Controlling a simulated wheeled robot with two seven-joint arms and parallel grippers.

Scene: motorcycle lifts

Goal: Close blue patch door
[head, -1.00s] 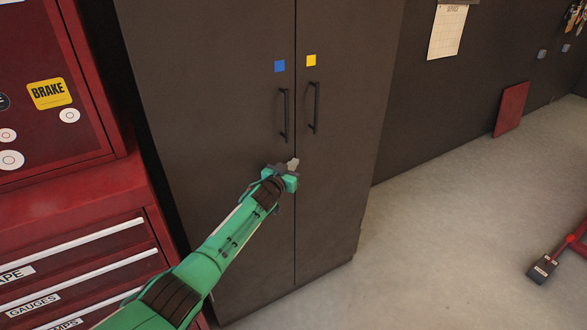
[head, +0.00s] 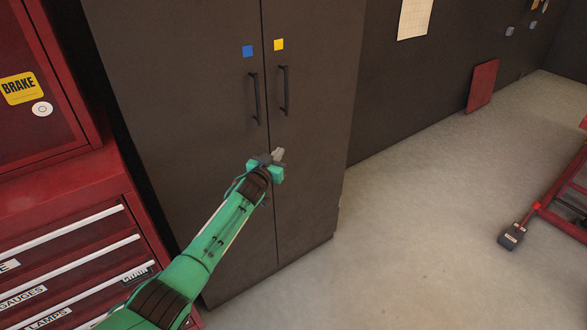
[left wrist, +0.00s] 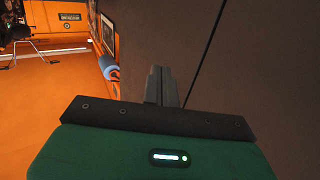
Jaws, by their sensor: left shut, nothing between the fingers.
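The dark cabinet has two tall doors that look flush, with a thin seam between them. The blue patch (head: 247,51) is on the left door (head: 185,110), above its black bar handle (head: 255,98). My left gripper (head: 278,155) is shut and empty, in front of the doors near the seam, below the handles. In the left wrist view its shut fingers (left wrist: 161,86) point toward the dark door surface. Whether they touch it I cannot tell. My right gripper is not in view.
A red tool chest (head: 75,260) with labelled drawers stands close to the left of the cabinet. Open grey floor (head: 420,200) lies to the right. A red lift frame (head: 560,215) is at the far right. A red panel (head: 482,85) leans on the wall.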

